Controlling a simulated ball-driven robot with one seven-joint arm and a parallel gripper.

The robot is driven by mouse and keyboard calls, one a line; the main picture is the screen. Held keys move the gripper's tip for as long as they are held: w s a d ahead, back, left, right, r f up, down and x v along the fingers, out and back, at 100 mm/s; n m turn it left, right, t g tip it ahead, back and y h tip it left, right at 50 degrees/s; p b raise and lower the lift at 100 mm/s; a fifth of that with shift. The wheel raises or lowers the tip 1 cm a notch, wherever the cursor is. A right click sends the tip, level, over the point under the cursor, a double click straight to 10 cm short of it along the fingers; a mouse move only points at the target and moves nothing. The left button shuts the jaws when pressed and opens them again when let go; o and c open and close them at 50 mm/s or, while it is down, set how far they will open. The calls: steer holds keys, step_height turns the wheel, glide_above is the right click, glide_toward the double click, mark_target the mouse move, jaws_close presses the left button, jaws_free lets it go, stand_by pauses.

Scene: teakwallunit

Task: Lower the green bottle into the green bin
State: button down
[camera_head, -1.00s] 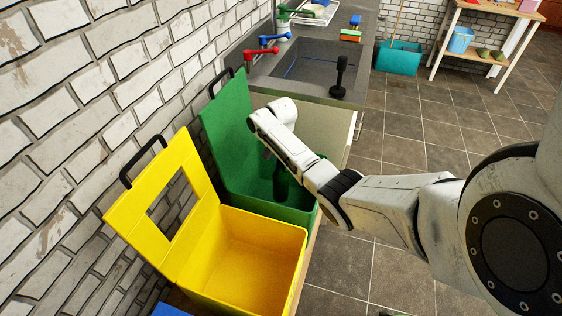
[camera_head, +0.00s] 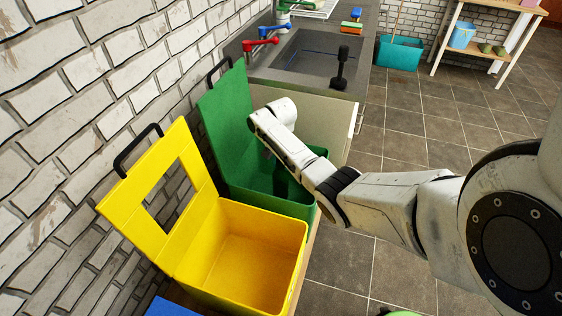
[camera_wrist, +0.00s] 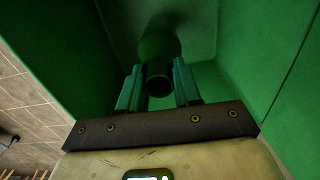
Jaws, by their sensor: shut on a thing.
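The green bin (camera_head: 268,201) stands behind the yellow bin in the head view, its lid (camera_head: 226,122) raised against the brick wall. My arm reaches over it and my gripper is down in its opening, mostly hidden there by my own wrist and the bin's wall. In the wrist view my gripper (camera_wrist: 158,82) is shut on the neck of the dark green bottle (camera_wrist: 159,46). The bottle points away from the gripper, towards the bin's inside, with green walls around it. I cannot tell whether its base touches the bin's floor.
The yellow bin (camera_head: 304,238) stands open and empty in front, its lid with a square hole leaning back. Behind the green bin is a counter with a sink (camera_head: 312,60) and red and blue taps. Tiled floor (camera_head: 400,120) lies free to the right.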

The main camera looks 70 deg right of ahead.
mark_target(281, 171)
steer(key=shift+f+b, duration=1.85)
steer(key=shift+f, duration=0.6)
stand_by(1.6)
steer(key=c, duration=0.7)
jaws_free()
step_height(281, 171, up, 11)
steer(key=shift+f+p, duration=0.1)
steer(key=shift+p, duration=1)
